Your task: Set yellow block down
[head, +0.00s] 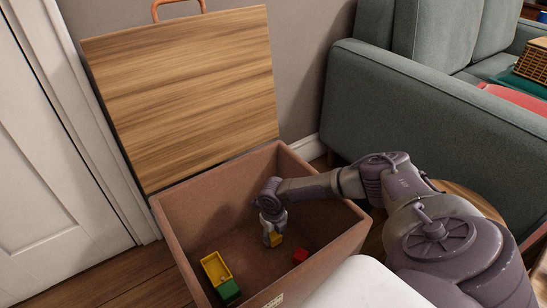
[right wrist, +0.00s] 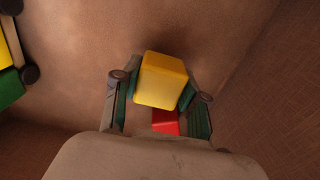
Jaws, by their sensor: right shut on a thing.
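A yellow block (right wrist: 163,80) sits between the fingers of my right gripper (right wrist: 160,92) in the right wrist view. In the head view the same block (head: 276,240) shows just below my right gripper (head: 272,236), which is down inside an open brown box (head: 185,225). The gripper is shut on the block. Whether the block touches the box floor I cannot tell. My left gripper is not in view.
A red block (head: 300,256) lies in the box, right of the yellow block. A yellow toy truck with green (head: 216,270) stands at the left in the box. The box's wooden lid (head: 185,95) stands open behind. A green sofa (head: 430,130) is at right.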

